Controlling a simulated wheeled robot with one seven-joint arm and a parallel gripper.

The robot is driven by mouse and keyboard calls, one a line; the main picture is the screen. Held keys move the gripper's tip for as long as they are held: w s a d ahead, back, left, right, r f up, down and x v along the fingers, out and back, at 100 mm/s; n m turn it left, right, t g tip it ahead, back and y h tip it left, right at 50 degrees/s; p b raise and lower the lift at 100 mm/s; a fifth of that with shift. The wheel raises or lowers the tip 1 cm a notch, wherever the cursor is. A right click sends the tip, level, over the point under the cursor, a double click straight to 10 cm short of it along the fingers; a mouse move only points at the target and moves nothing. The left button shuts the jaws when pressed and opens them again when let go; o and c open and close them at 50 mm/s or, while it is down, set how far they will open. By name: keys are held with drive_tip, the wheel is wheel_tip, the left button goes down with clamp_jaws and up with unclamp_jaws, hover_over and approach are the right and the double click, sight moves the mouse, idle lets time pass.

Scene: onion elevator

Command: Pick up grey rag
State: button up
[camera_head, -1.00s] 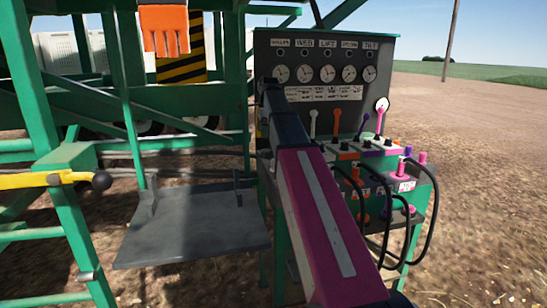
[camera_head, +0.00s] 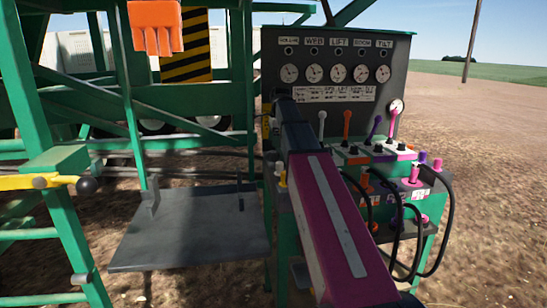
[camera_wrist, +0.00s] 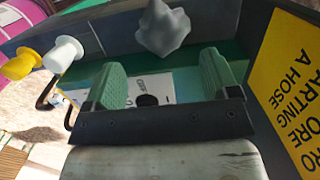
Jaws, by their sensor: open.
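A crumpled grey rag (camera_wrist: 163,27) shows at the top middle of the wrist view, on or against a dark panel edge. My gripper (camera_wrist: 160,80) has two green fingers spread wide apart with nothing between them. The rag lies beyond the fingertips and between their lines, apart from both fingers. In the head view, my arm reaches toward the left side of the control panel; the gripper and the rag cannot be made out there.
The dark control panel (camera_head: 380,98) has gauges, levers and looping black hoses on its right. In the wrist view, a white knob (camera_wrist: 63,53) and a yellow knob (camera_wrist: 20,64) stand left, and a yellow sign (camera_wrist: 290,85) right. A grey shelf (camera_head: 190,235) is left of my arm.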

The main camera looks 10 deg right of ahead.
sight(273, 152)
drive_tip(key=shift+w+a+f, duration=0.1)
drive_tip(key=shift+a+f, duration=0.05)
drive_tip(key=shift+f, duration=0.9)
drive_tip(key=shift+a+f, duration=0.2)
drive_tip(key=shift+f, duration=0.85)
drive_tip(key=shift+w+a+f, duration=0.1)
drive_tip(key=shift+a+f, duration=0.05)
drive_tip(key=shift+f, duration=0.9)
drive_tip(key=c, duration=1)
